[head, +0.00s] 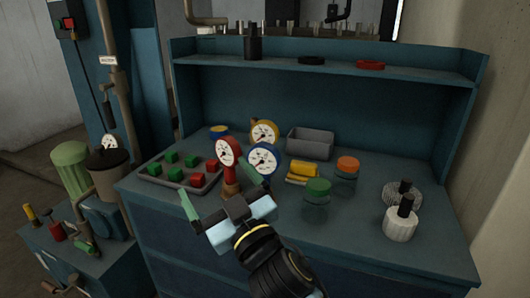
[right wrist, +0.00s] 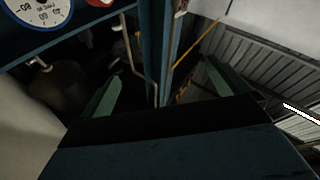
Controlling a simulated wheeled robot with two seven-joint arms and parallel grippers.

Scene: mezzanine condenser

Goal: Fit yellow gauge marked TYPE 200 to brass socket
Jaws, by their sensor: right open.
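The yellow gauge (head: 264,133) stands at the back of the blue bench, behind a blue gauge (head: 264,158); its TYPE marking is too small to read. A red gauge (head: 228,151) stands left of the blue one, above a brass-coloured base (head: 230,188). I cannot tell whether this base is the brass socket or the red gauge's own stem. My right gripper (head: 220,186) is open and empty, its green fingers spread in front of the red gauge. A blue-rimmed gauge face (right wrist: 38,12) shows upside down in the right wrist view. My left gripper is not in view.
A grey tray (head: 150,181) of green and red blocks lies left. A shelf (head: 320,67) overhangs the back. The bench's front right is clear.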

